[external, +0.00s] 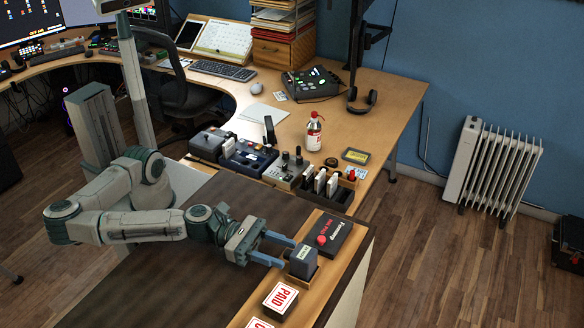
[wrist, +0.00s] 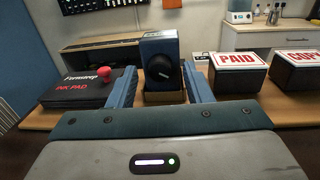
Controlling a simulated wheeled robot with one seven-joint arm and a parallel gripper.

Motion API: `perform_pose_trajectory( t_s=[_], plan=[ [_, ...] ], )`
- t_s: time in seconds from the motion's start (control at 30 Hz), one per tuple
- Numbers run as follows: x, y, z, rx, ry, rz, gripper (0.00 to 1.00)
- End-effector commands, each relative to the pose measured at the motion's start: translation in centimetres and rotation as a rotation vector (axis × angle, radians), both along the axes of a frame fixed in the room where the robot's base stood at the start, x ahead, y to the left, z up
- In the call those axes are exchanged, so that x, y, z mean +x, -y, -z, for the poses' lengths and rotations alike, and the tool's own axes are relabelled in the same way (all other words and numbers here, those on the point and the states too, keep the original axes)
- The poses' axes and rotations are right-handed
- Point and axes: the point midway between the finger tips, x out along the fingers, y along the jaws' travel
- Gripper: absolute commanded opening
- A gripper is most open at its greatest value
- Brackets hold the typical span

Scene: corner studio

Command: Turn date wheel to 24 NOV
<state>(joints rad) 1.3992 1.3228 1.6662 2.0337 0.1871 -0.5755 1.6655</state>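The dating device, a dark blue-grey block (wrist: 158,47), stands upright in a small wooden holder (wrist: 164,98) on the desk. A round black knob (wrist: 163,72) with a light mark, apparently the date wheel, faces me in the wrist view. The block also shows in the external view (external: 303,262). My gripper (external: 287,254) is open, its two blue fingers reaching toward the block. In the wrist view my gripper (wrist: 161,74) has one finger on each side of the knob, with a gap on both sides. No date is readable in either view.
A black ink pad box (wrist: 90,88) with a red knob stands left of the block in the wrist view. The PAID stamp (wrist: 238,74) and the COPY stamp (wrist: 296,70) stand to its right. In the external view, a card holder (external: 326,194) sits behind on the desk.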

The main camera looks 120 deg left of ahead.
Motion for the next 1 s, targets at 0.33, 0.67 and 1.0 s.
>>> perform_pose_trajectory(
  t_s=[0.33, 0.67, 1.0],
  plan=[
    [-2.1, 0.3, 0.2, 0.0, 0.0, 0.001, 0.45],
    [-8.5, 0.7, 0.3, -0.002, 0.0, 0.002, 0.45],
    [-13.0, 1.0, 0.3, 0.001, 0.0, 0.001, 0.45]
  ],
)
